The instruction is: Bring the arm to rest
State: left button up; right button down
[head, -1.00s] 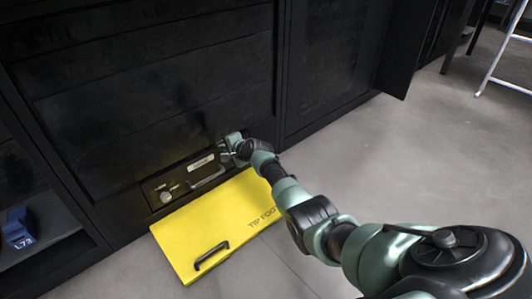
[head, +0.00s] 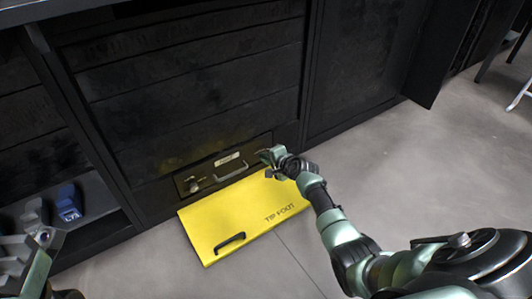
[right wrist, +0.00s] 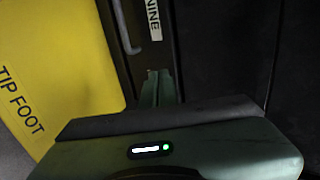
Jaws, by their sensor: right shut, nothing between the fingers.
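My right gripper (head: 268,158) is shut and empty at the right end of a low recess in the black cabinet, just above the back right corner of the yellow flap (head: 225,205). In the right wrist view its closed fingers (right wrist: 158,88) point at the dark cabinet front, just below a white label (right wrist: 153,20). The flap reads TIP FOOT, has a black handle (head: 229,242) and lies folded out over the floor.
The recess holds a knob (head: 192,184), a grey bar handle (head: 230,167) and a label plate. A blue item (head: 68,205) marked L73 stands on an open shelf at left. A cabinet door (head: 435,60) stands open at right. The grey floor (head: 400,160) is clear at right.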

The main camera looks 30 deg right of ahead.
jog(key=shift+s+r, duration=0.2)
jog(key=shift+s, duration=0.1)
